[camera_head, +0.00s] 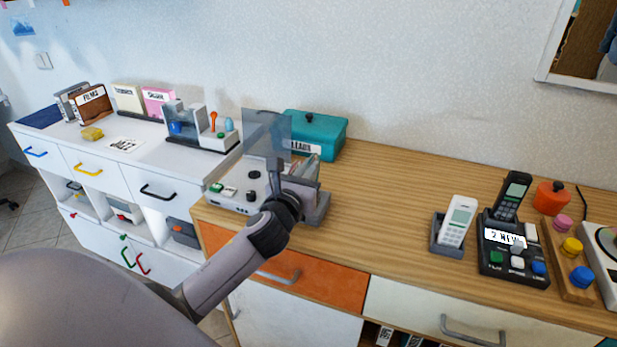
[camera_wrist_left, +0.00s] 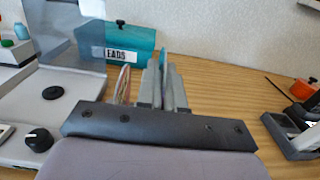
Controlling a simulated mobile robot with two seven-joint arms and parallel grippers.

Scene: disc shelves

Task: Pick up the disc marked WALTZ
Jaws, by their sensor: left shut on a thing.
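My left gripper (camera_head: 288,180) is at the left end of the wooden counter, over a grey rack (camera_head: 322,208) beside the player. In the left wrist view its grey fingers (camera_wrist_left: 162,88) are shut on a thin upright disc with a teal edge (camera_wrist_left: 164,60). Another thin disc with a pale, reddish edge (camera_wrist_left: 123,84) stands just left of the fingers. No disc face is turned to me, so I cannot read WALTZ on any of them. My right gripper is not in view.
A grey player (camera_head: 238,192) with a raised clear lid (camera_head: 268,132) stands left of my gripper. A teal box (camera_head: 318,133) is behind it. A phone dock (camera_head: 513,262) stands at the right. The counter's middle is clear.

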